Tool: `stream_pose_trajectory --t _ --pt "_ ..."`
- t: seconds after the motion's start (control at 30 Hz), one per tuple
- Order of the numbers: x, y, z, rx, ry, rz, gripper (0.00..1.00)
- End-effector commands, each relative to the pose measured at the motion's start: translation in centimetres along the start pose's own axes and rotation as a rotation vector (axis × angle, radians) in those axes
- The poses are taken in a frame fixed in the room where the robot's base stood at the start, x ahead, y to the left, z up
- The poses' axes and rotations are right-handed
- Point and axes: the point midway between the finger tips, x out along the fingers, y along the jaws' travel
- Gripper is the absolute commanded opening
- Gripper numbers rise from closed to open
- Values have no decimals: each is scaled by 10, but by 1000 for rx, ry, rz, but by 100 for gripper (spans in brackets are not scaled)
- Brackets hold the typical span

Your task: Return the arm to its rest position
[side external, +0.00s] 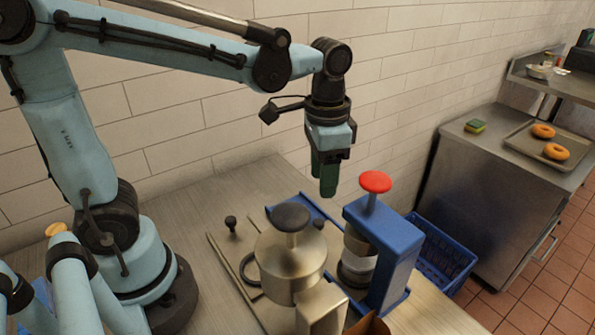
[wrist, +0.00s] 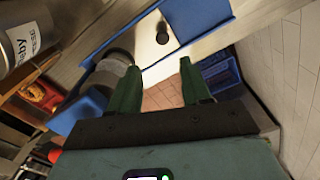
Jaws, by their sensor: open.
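My gripper (side external: 327,184) hangs pointing down from my arm in the side external view, with green fingers. It is above the back of the work table (side external: 185,195), behind a blue device with a red knob (side external: 375,182) and left of it in the picture. In the wrist view the two green fingers of my gripper (wrist: 163,88) stand apart with nothing between them. A metal pot with a dark knob (side external: 290,255) stands on the table, nearer the camera than my gripper.
A blue crate (side external: 440,252) sits low beyond the table's right side. A tiled wall runs behind my arm. The table's left back part is clear.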

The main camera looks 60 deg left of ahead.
Motion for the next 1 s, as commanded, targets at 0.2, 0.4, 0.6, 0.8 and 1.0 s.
stream_pose_trajectory --t 0.2,0.4,0.6,0.8,1.0 --pt "-1 -3 5 -28 42 -11 48" --pt "-4 -13 24 -146 221 -53 48" --pt "-1 -24 42 -280 432 -96 48" --pt "2 -31 51 -361 572 -120 48" --pt "2 -33 52 -384 613 -126 48"
